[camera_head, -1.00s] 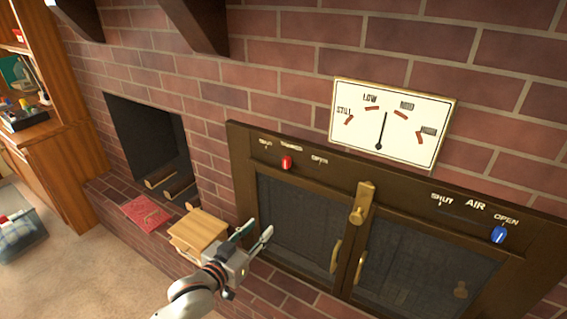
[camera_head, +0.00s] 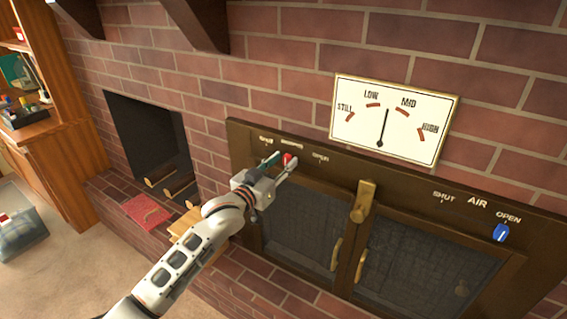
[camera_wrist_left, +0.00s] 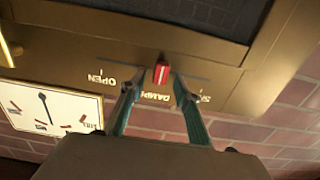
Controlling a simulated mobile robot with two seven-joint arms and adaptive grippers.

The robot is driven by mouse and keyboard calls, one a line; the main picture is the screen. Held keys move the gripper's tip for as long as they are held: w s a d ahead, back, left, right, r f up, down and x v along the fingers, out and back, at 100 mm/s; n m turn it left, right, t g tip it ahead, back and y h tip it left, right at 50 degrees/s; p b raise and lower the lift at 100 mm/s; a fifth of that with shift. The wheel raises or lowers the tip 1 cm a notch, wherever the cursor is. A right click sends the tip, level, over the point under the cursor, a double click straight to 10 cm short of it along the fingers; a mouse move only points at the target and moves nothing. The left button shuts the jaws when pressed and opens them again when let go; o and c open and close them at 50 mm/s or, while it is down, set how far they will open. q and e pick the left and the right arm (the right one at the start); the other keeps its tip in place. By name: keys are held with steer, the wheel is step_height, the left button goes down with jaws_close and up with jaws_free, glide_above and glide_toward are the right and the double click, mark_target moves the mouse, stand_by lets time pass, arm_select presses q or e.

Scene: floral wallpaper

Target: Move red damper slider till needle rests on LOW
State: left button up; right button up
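The red damper slider (camera_head: 289,160) sits in its slot on the stove's brass top frame, between the end labels. My left gripper (camera_head: 281,161) is at it with fingers apart, one on each side of the knob. In the left wrist view the red slider (camera_wrist_left: 161,72) shows between the two open fingertips (camera_wrist_left: 157,88); I cannot tell whether either touches it. The gauge (camera_head: 395,119) has STILL, LOW, MID and HIGH marks, and its needle (camera_head: 384,127) points between LOW and MID. My right gripper is not in view.
The blue AIR slider (camera_head: 501,232) sits near OPEN at the right. A brass latch (camera_head: 363,201) stands out between the mesh doors.

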arm_select(q)
steer(key=shift+w+d, duration=0.15)
steer(key=shift+w, duration=0.2)
jaws_close()
steer(key=shift+w+a+r+p, duration=0.1)
steer(key=shift+w+a+p, duration=0.2)
steer(key=shift+a, duration=0.3)
steer(key=shift+w+a+r+p, duration=0.1)
steer(key=shift+w+a+p, duration=0.15)
steer(key=shift+a, duration=0.3)
steer(key=shift+w+a+f, duration=0.1)
steer(key=shift+a+f, duration=0.05)
steer(key=shift+c, duration=0.3)
jaws_free()
steer(key=shift+o, duration=0.3)
